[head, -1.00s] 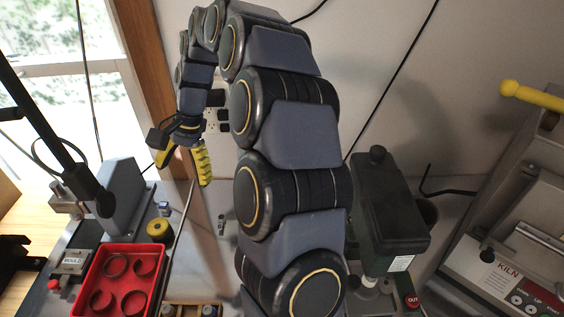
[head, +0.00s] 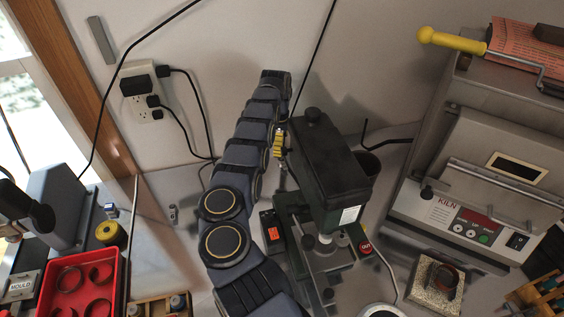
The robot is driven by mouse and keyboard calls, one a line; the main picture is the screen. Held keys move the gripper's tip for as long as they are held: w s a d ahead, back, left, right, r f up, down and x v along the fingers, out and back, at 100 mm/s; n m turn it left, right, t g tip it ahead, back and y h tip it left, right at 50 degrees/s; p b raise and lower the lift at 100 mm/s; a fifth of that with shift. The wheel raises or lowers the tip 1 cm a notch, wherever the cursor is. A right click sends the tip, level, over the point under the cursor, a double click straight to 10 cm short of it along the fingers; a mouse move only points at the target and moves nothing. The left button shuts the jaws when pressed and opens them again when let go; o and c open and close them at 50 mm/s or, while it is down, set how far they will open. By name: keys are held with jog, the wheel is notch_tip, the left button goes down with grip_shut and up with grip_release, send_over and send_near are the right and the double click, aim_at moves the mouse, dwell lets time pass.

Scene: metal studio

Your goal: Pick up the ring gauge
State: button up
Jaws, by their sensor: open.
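My gripper (head: 279,143) shows yellow fingers beside the upper left of the dark green machine. It is open, small and partly hidden by my arm, and I see nothing between the fingers. I cannot tell for sure which thing is the ring gauge. Several dark rings (head: 70,279) lie in the red tray at the lower left, far from my gripper. Another dark ring (head: 446,277) sits on a speckled block at the lower right. A small grey item (head: 173,213) stands on the bench against the wall, too small to make out.
The dark green machine (head: 330,170) stands close right of my arm. The kiln (head: 470,205) fills the right. A black and orange box (head: 270,228) stands left of the machine. The red tray (head: 118,275) and a yellow roll (head: 110,232) are at left. Bench left of my arm is mostly clear.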

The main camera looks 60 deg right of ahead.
aim_at(280, 165)
notch_tip(280, 165, down, 7)
jog(key=shift+a+f, duration=0.1)
jog(key=shift+f, duration=0.1)
jog(key=c, duration=1.2)
